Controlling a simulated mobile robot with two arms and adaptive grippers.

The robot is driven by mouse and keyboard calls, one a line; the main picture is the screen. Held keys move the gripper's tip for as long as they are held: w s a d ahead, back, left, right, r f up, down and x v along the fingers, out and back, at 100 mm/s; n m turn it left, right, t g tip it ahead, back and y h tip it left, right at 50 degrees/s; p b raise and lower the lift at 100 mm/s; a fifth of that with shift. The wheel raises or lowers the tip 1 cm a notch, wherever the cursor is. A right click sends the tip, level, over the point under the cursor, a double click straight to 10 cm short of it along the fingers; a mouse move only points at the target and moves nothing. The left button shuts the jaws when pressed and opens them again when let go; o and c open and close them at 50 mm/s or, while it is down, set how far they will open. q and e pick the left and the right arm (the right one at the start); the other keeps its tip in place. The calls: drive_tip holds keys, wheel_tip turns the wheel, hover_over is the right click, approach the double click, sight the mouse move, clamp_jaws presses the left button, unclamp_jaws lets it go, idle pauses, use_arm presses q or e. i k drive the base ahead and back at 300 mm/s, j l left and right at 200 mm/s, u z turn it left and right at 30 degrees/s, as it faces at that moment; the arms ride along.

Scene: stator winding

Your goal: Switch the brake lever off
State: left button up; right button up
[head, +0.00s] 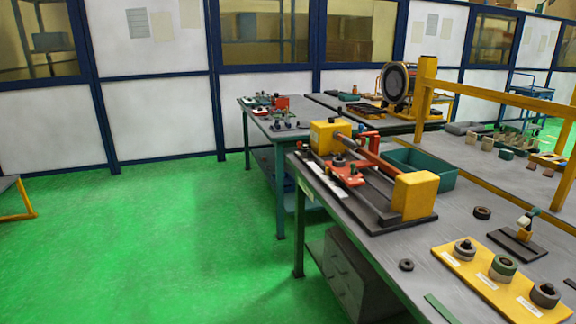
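A winding machine with yellow end blocks (414,195), a dark base and a shaft stands on the near workbench (385,257). Red bar-like parts (368,150) stand up near its middle, and a low red part with dark knobs (346,175) sits at its front. One of these may be the brake lever, but no label is readable and its on or off position cannot be told at this size. Neither of my grippers is in view.
A green bin (425,170) stands behind the machine. A yellow board (487,278) with ring-shaped parts and a small fixture (526,229) are at the bench's right. A yellow rail frame (492,90) rises behind. Green floor (170,240) left of the bench is clear.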

sight(308, 151)
drive_tip(key=i+j+z, duration=0.3)
drive_tip(key=i+j, duration=0.2)
drive_tip(key=j, duration=0.15)
drive_tip(key=i+j+z, duration=0.15)
drive_tip(key=j, duration=0.2)
drive_tip(key=i+j, duration=0.3)
drive_tip(key=i+j+u, duration=0.1)
drive_tip(key=i+j, duration=0.2)
drive_tip(key=i, duration=0.25)
drive_tip(key=i+j, duration=0.3)
drive_tip(key=i, duration=0.15)
drive_tip(key=i+j+u, duration=0.1)
drive_tip(key=i+j, duration=0.4)
drive_tip(key=i, duration=0.35)
drive_tip(key=j+u, duration=0.05)
